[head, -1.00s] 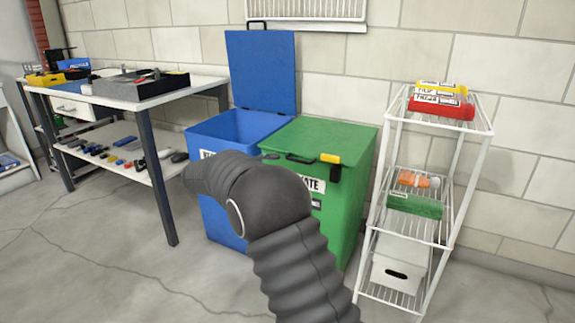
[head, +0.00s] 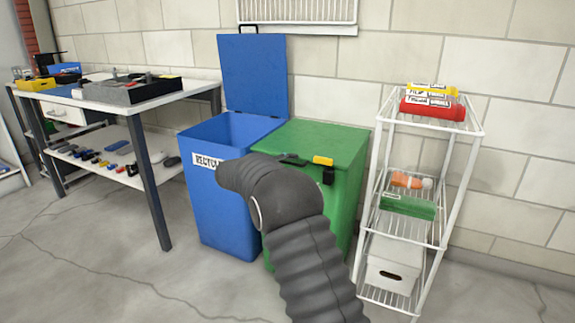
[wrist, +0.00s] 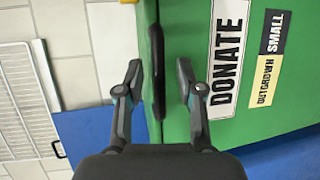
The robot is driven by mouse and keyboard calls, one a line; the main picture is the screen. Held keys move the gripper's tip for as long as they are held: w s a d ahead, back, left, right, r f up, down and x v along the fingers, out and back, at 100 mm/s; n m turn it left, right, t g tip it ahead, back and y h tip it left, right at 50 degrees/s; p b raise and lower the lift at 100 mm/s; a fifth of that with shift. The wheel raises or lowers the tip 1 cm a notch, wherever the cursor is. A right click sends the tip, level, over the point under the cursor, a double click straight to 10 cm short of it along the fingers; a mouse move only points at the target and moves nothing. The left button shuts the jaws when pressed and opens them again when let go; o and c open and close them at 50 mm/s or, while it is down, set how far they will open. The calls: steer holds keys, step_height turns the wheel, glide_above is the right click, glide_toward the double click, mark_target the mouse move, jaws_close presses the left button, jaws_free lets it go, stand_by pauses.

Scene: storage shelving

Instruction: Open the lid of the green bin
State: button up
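The green bin (head: 350,190) stands against the wall with its green lid (head: 315,140) down flat. A black handle (head: 292,159) is on the lid's front edge, with a yellow and black catch (head: 322,161) to its right. In the wrist view the black handle (wrist: 157,60) runs up and down the picture between the lid top and the front with the DONATE label (wrist: 227,50). My gripper (wrist: 158,82) is open, one finger on each side of the handle in that view; I cannot tell whether they touch it. My arm hides the gripper in the head view.
A blue bin (head: 222,215) with its lid raised (head: 252,75) stands directly left. A white wire rack (head: 447,190) with goods stands close on the right. A workbench (head: 155,95) is at the left. The floor in front is clear.

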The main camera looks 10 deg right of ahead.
steer(key=shift+w+d, duration=0.1)
steer(key=shift+d, duration=0.05)
steer(key=shift+c, duration=0.2)
jaws_close()
